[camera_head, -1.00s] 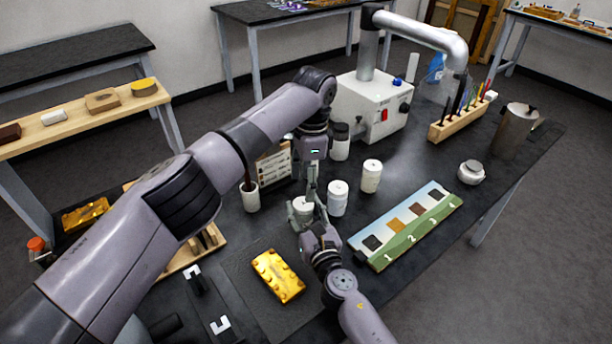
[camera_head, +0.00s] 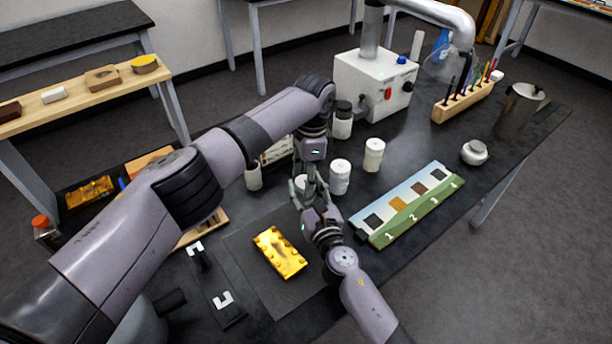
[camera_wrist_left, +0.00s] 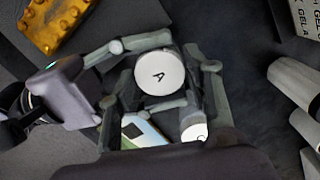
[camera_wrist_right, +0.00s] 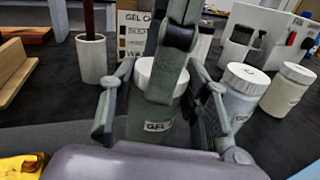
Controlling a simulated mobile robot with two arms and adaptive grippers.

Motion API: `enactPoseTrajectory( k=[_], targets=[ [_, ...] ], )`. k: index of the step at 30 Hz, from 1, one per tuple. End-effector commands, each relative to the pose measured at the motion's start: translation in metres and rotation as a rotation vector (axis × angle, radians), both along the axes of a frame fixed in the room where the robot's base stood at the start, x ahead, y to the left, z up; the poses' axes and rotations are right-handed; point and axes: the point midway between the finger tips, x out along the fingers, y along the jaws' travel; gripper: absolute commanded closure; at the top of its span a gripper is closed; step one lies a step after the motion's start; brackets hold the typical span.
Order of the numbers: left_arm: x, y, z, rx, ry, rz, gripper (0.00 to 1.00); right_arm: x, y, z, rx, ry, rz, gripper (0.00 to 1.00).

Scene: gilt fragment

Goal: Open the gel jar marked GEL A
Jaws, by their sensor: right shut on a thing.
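The GEL A jar is a small pale jar with a white lid (camera_head: 300,181). Its lid shows an "A" in the left wrist view (camera_wrist_left: 160,74), and part of a "GEL" label shows on its body in the right wrist view (camera_wrist_right: 158,126). The lid sits on the jar. My right gripper (camera_head: 305,203) is shut around the jar's body from the near side. My left gripper (camera_head: 312,186) points down over the jar, its fingers open on either side of the lid. One left finger hides part of the lid in the right wrist view.
Two similar white jars (camera_head: 340,178) (camera_head: 374,155) stand close to the right. A cup (camera_head: 253,178) and a sign (camera_wrist_right: 130,35) are behind. A gilt fragment (camera_head: 280,252) lies on a dark mat in front. A numbered colour board (camera_head: 408,204) lies to the right.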

Motion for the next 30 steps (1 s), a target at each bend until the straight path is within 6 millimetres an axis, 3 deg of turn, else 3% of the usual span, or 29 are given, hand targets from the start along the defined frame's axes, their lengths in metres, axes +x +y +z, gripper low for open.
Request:
enactPoseTrajectory(
  k=[16,17,25,30],
  targets=[
    [0.0003,0.0001,0.0003,0.0,-0.001,0.0,0.93,-0.0002,0.0002,-0.0002,0.001,0.0,0.0,1.0],
    [0.0003,0.0001,0.0003,0.0,-0.001,0.0,0.57,-0.0002,0.0002,-0.0002,0.001,0.0,0.001,1.0],
    [0.0002,0.0001,0.0003,0.0,-0.001,0.0,0.39,-0.0002,0.0002,-0.0003,0.001,0.0,0.0,1.0],
    [0.0001,0.0001,0.0003,0.0,0.0,0.0,0.39,-0.0002,0.0002,-0.0003,0.001,0.001,0.0,1.0]
  ],
)
